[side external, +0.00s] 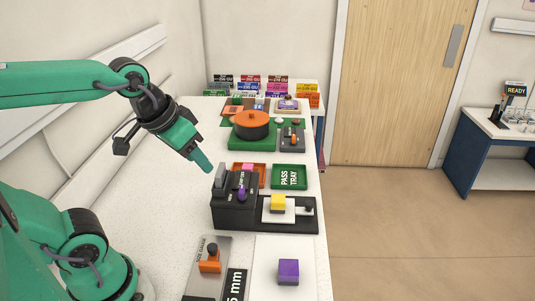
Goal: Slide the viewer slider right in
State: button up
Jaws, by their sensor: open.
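The viewer appears to be the black box (234,216) at the middle of the bench, with a purple knob on its face and a grey upright part at its left. A black track (290,226) runs out from it to the right. My gripper (206,164) is open and empty, above and left of the box, touching nothing. Its jaw gap is hard to see.
Behind the viewer are an orange tray (262,184) with a pink block and a green pass tray (289,186). In front are a gauge (209,278) with an orange slider and a purple cube (288,271). The left bench is clear.

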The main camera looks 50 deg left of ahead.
jog(key=shift+s+a+f, duration=0.1)
jog(key=shift+s+f, duration=0.1)
jog(key=shift+s, duration=0.25)
jog(key=shift+s+a+f, duration=0.1)
jog(key=shift+s+f, duration=0.05)
jog(key=shift+s, duration=0.25)
jog(key=shift+w+d, duration=0.1)
jog(key=shift+w, duration=0.05)
jog(key=w+d+n+g, duration=0.3)
jog(key=w+n, duration=0.1)
jog(key=w, duration=1.2)
jog(key=w+d+f+n, duration=0.1)
jog(key=w+f, duration=0.3)
jog(key=w+d+f+n+g, duration=0.1)
jog(key=w+d+f+n, duration=0.1)
jog(key=w+f, duration=0.2)
jog(key=w+d+f+n+g, duration=0.1)
jog(key=w+d+f, duration=0.1)
jog(key=w+f, duration=0.3)
jog(key=shift+f, duration=0.25)
jog(key=shift+f, duration=0.1)
